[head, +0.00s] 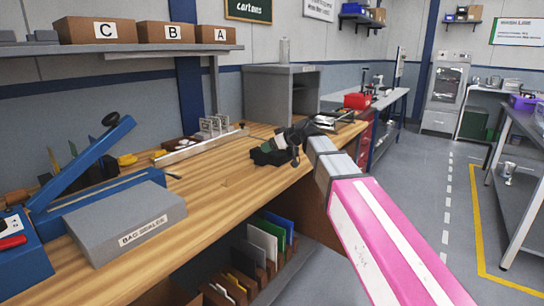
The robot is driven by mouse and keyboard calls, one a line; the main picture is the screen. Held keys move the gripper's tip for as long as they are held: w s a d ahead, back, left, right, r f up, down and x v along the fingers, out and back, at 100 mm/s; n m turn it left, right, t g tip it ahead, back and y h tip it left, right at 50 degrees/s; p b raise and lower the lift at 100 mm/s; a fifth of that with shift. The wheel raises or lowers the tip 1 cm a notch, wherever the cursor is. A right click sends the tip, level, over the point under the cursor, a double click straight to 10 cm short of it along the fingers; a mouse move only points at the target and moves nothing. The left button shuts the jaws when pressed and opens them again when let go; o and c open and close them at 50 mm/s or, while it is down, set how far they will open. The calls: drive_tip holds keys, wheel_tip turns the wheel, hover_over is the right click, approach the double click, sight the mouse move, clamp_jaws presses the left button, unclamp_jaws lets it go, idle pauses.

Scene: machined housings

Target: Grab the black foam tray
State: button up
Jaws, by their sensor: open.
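A low black object (262,157), which looks like the black foam tray, lies on the wooden workbench (215,185) near its front edge. My gripper (287,144) is at the end of my pink and silver arm, just above and to the right of it, and hides part of it. The gripper is open. Its fingers are small and dark against the black object, so I cannot tell whether they touch it. A small pale and green patch shows between them.
A grey bag sealer (125,222) and a blue lever device (85,170) stand at the left. A metal rack (205,138) is behind, with a grey open cabinet (281,92) further back. A shiny tray (338,121) lies beyond my gripper. File folders (262,245) stand below.

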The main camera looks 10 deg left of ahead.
drive_tip(key=x, duration=0.5)
drive_tip(key=shift+f, duration=0.2)
drive_tip(key=c, duration=1.3)
